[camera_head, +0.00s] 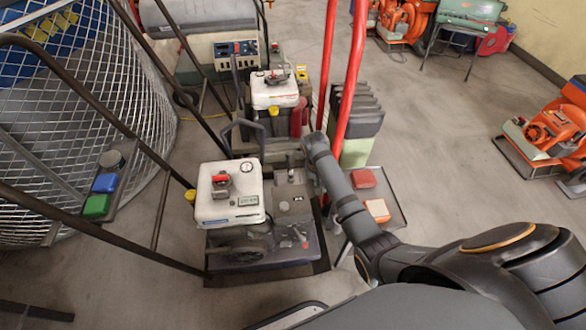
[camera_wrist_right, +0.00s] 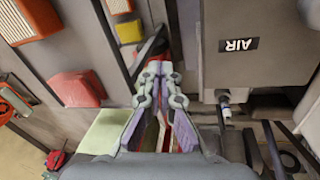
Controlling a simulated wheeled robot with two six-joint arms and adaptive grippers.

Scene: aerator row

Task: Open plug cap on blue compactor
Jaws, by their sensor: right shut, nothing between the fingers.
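No machine with a plainly blue body shows. The nearest compactor (camera_head: 228,190) has a white top, a red-handled fitting (camera_head: 221,182), a gauge and a small blue strip on its front. A yellow cap (camera_head: 190,195) is at its left side. A similar white-topped machine (camera_head: 274,92) stands behind it, with another yellow cap (camera_head: 301,72). My right arm reaches in from the right, ending at the near machine's right side; its fingers cannot be made out in the head view. In the right wrist view my right gripper (camera_wrist_right: 160,75) is shut and empty. My left gripper is out of view.
In the wrist view a grey block with an AIR label (camera_wrist_right: 238,45) is right of the fingers. A side table carries red (camera_head: 364,178) and orange (camera_head: 377,210) blocks. Red poles rise behind my arm. A wire mesh basket (camera_head: 130,100) stands left.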

